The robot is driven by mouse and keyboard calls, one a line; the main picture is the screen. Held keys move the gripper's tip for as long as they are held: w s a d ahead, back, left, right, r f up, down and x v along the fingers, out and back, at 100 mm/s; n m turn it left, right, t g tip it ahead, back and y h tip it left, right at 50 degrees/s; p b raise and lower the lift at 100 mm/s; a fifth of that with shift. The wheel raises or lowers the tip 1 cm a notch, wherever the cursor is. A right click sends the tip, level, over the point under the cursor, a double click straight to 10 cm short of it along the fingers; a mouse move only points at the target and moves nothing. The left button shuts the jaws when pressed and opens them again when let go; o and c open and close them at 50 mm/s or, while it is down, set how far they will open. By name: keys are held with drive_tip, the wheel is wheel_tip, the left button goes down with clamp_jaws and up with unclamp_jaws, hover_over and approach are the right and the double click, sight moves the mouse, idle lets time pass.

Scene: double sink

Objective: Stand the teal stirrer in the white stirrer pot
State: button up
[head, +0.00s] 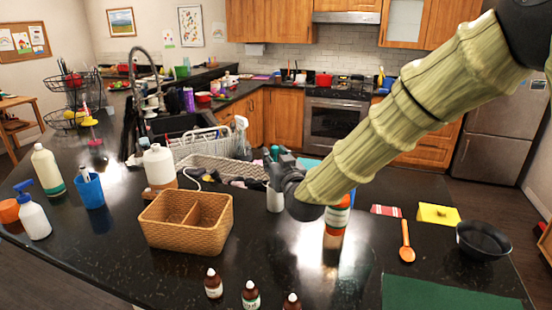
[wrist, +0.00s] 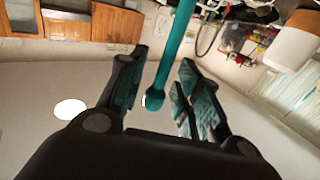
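The teal stirrer (wrist: 176,45) runs down from the top edge of the wrist view, its rounded end (wrist: 155,100) between my fingers. In the head view a bit of teal (head: 275,152) shows just above my gripper (head: 277,172). My gripper, also in the wrist view (wrist: 160,85), is open, with gaps on both sides of the stirrer. A pale pot (head: 275,200), seemingly the white stirrer pot, stands on the dark counter just below my gripper, partly covered by it. Its inside and the stirrer's other end are hidden, so I cannot tell whether the stirrer is in it.
A two-part wicker basket (head: 187,220) stands left of the pot, and a white-and-tan bottle (head: 159,168) behind it. A red-and-orange canister (head: 337,217) stands close on the right. Small brown bottles line the front. A dark bowl (head: 483,240) is far right.

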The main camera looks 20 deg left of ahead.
drive_tip(key=v, duration=1.2)
idle(0.7)
